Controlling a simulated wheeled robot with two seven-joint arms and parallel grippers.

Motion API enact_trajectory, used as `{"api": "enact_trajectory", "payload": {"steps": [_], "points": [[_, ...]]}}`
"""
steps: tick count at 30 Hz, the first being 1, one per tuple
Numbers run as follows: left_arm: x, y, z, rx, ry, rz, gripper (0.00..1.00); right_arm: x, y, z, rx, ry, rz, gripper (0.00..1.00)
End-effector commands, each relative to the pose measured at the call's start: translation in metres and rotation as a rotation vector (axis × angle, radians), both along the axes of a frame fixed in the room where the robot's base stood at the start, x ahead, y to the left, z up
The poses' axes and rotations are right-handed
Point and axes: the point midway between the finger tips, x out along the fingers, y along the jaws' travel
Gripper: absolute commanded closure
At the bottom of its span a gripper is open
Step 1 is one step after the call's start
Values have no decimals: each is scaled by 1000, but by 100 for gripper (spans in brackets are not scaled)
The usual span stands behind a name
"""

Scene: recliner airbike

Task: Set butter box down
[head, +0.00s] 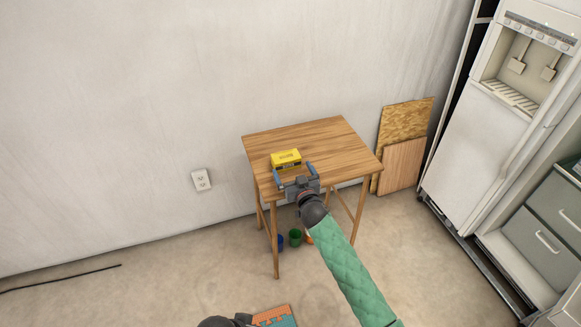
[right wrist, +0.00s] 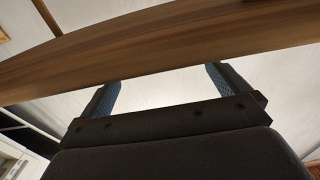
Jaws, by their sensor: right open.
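A yellow butter box (head: 286,157) rests on the wooden table (head: 322,135), near its front left part. My right gripper (head: 294,172) is open at the table's front edge, just in front of the box. No box shows between its fingers. In the right wrist view, the open fingers (right wrist: 160,90) point toward the table's edge (right wrist: 170,50), and the space between them is empty. The butter box is not visible in the right wrist view. My left gripper cannot be made out in the head view.
Under the table are a green cup (head: 295,237) and other small items. Boards (head: 402,150) lean on the wall to the table's right. A white fridge (head: 490,130) stands at the far right. The back and right of the tabletop are clear.

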Motion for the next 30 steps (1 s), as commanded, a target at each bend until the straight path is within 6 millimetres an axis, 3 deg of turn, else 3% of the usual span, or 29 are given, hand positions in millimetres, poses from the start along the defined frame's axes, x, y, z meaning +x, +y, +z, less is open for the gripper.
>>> {"api": "enact_trajectory", "payload": {"steps": [6,15,30], "points": [[1,-8,-10,-17,-13,-6,0,-40,-13,-3,0,2,-1,0],[3,-16,-14,-35,-31,-10,0,-75,-24,-1,1,0,-1,0],[3,-15,-16,-34,-30,-10,0,-80,-26,0,1,0,-1,0]]}}
